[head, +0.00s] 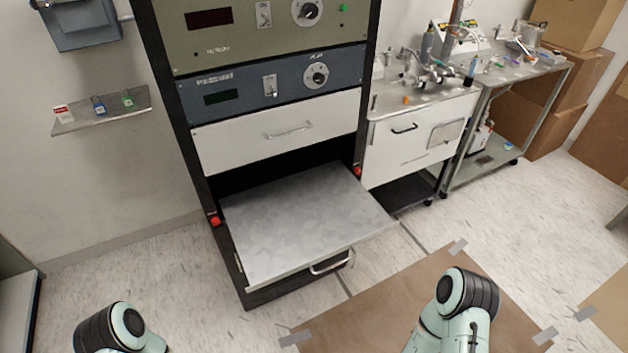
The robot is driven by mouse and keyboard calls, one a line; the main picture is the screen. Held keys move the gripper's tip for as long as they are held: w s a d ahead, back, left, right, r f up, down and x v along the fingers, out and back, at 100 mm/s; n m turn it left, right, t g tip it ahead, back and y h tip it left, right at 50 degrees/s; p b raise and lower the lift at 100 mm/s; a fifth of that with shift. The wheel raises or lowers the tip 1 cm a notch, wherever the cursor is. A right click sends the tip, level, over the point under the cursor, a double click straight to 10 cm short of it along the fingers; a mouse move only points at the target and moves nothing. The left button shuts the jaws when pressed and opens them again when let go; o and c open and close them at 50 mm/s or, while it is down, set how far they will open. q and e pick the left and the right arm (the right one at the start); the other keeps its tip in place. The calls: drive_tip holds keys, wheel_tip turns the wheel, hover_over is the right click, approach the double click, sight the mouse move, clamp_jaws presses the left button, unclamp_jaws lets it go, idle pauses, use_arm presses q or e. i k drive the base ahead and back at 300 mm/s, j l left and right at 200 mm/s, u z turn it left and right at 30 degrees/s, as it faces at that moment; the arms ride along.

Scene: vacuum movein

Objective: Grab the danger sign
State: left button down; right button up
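A small wall shelf (100,122) at the left holds a small red-and-white upright piece (63,115). It looks like a tag or sign, but its print is too small to read, so I cannot tell for sure that it is the danger sign. A blue item (99,105) and a green item (128,98) stand beside it to the right. Only rounded links of my two arms show at the bottom edge, left and right of centre. Neither gripper is in view.
A tall black rack (165,95) has a grey tray (300,220) pulled out toward me, with a handle at its front. Metal carts (420,150) with tools stand to the right. Brown board (400,310) is taped to the floor. Floor below the shelf is clear.

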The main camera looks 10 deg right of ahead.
sight(64, 114)
drive_tip(key=u, duration=1.25)
drive_tip(key=i+j+z, duration=0.1)
drive_tip(key=z, duration=0.2)
drive_tip(key=i+j+z, duration=0.1)
drive_tip(key=z, duration=0.2)
drive_tip(key=i+j+z, duration=0.3)
drive_tip(key=j, duration=0.35)
drive_tip(key=i+j+z, duration=0.15)
drive_tip(key=j, duration=0.2)
drive_tip(key=i+j, duration=0.15)
drive_tip(key=j, duration=0.2)
drive_tip(key=i+j+z, duration=0.1)
drive_tip(key=j, duration=0.25)
drive_tip(key=i+j, duration=0.15)
drive_tip(key=j, duration=0.15)
drive_tip(key=i+j, duration=0.15)
drive_tip(key=j, duration=0.2)
drive_tip(key=i+j+z, duration=0.1)
drive_tip(key=j, duration=0.25)
drive_tip(key=i+j, duration=0.15)
drive_tip(key=j, duration=0.25)
